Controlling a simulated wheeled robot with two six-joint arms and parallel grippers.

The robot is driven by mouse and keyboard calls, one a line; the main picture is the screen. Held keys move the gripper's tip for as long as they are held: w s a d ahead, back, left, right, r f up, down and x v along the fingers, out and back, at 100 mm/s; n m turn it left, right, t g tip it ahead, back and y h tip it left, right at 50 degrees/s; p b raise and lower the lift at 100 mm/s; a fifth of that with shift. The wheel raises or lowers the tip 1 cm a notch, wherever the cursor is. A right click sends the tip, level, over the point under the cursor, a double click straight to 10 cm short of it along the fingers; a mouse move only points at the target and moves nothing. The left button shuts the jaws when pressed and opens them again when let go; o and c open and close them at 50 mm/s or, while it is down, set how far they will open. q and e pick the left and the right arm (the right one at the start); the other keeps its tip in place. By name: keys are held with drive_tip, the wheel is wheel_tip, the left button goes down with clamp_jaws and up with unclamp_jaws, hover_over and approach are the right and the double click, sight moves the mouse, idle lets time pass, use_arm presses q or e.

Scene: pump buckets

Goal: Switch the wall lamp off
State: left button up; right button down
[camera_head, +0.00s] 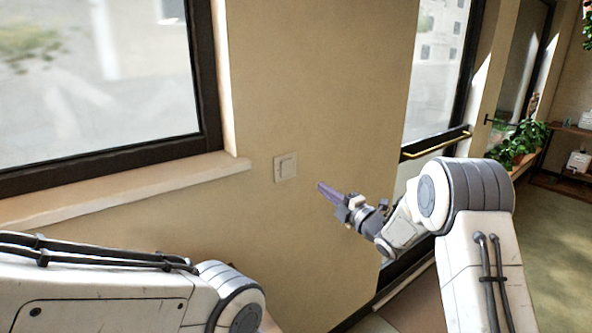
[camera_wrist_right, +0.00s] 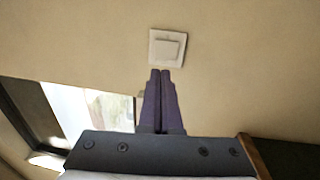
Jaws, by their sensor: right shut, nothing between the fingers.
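A pale wall switch (camera_head: 285,167) with a square plate and a rocker is on the beige wall, right of the window sill. It also shows in the right wrist view (camera_wrist_right: 167,48), just beyond my fingertips. My right gripper (camera_head: 320,186) is to the right of the switch in the head view, its purple fingers pointing toward it. In the right wrist view the fingers (camera_wrist_right: 160,72) are shut together and empty. Whether the tips touch the plate cannot be told for sure; in the head view they look apart from it. The lamp is not in view. My left gripper is not in view.
A window with a dark frame (camera_head: 208,75) and a protruding sill (camera_head: 120,190) is left of the switch. A door with a brass bar (camera_head: 436,145) is to the right. Plants (camera_head: 517,142) stand farther right. The wall around the switch is bare.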

sight(290, 164)
drive_tip(key=p+x, duration=0.6)
drive_tip(key=x, duration=0.6)
drive_tip(key=shift+w+a+r, duration=0.15)
drive_tip(key=shift+w+a, duration=0.05)
drive_tip(key=shift+a, duration=0.05)
drive_tip(key=shift+w+a, duration=0.35)
drive_tip(key=shift+w, duration=0.25)
